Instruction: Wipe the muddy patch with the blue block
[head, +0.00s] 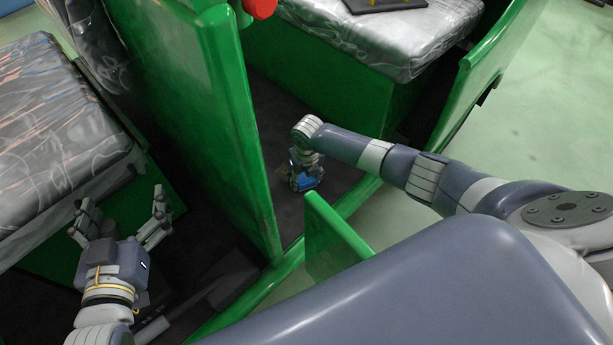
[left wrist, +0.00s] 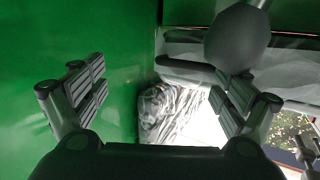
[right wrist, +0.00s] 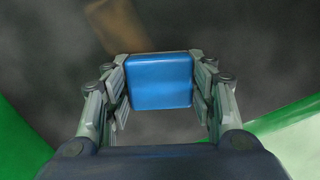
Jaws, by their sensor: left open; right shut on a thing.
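The blue block (right wrist: 160,80) is between the fingers of my right gripper (right wrist: 161,88) in the right wrist view. In the head view, my right gripper (head: 305,172) points down over the dark floor with the blue block (head: 301,183) low in it. A brownish muddy patch (right wrist: 115,25) lies on the dark floor beyond the block in the right wrist view. Whether the block touches the floor is hard to tell. My left gripper (head: 120,218) is open and empty at the lower left of the head view; its spread fingers also show in the left wrist view (left wrist: 165,90).
A tall green panel (head: 225,130) stands between my two grippers. A low green panel (head: 330,235) stands just in front of my right gripper. Padded seats (head: 60,140) with glossy covers are at left and at the back (head: 380,35). Pale green floor (head: 540,110) lies open at right.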

